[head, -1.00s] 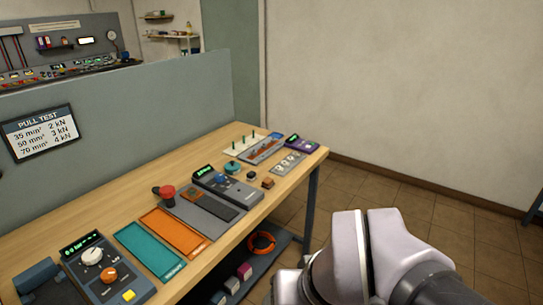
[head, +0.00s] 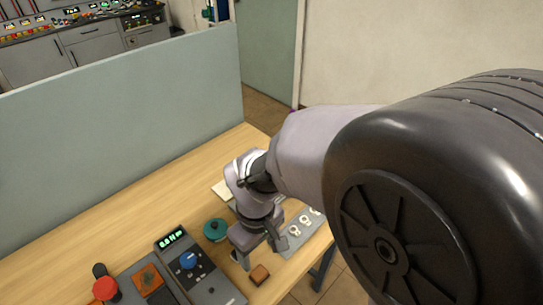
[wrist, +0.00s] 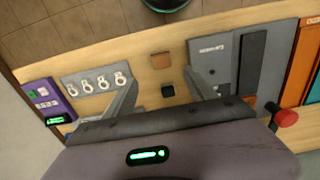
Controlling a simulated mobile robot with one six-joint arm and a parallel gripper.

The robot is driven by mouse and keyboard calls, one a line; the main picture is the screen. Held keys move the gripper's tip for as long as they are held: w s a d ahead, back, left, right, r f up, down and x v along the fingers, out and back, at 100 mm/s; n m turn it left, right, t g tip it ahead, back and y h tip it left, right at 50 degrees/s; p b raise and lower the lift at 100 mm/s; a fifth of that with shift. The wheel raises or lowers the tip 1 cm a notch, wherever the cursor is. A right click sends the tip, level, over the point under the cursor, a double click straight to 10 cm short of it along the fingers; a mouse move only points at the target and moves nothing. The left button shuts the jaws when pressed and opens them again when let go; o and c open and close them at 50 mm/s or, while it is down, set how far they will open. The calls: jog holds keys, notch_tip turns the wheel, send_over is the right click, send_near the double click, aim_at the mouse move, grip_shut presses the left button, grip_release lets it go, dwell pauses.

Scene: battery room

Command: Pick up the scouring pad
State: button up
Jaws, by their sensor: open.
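A small brown block (head: 259,274) lies on the wooden bench near its front edge; it also shows in the wrist view (wrist: 160,61). A small black block (wrist: 168,90) lies beside it in the wrist view. I cannot tell for certain which of these is the scouring pad. My gripper (wrist: 160,77) is open and empty above the bench. In the wrist view its fingers stand left and right of the two blocks. In the head view my gripper (head: 260,243) hides part of the bench around the black block.
The wooden bench (head: 130,220) also holds a teal round object (head: 215,230), a grey meter with a blue knob (head: 188,262), a red knob (head: 105,289) and a panel with several white rings (wrist: 95,83). A grey-green partition (head: 120,120) stands behind.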

jog(key=b, duration=0.2)
send_over(259, 273)
jog(key=f, duration=0.6)
jog(key=shift+d+f, duration=0.25)
jog(key=shift+f, duration=0.05)
jog(key=f+b, duration=0.1)
jog(key=f, duration=0.1)
jog(key=f+b, duration=0.2)
jog(key=f, duration=0.1)
jog(key=shift+a+f, duration=0.25)
jog(key=shift+f, duration=0.05)
jog(key=shift+r, duration=0.15)
grip_shut()
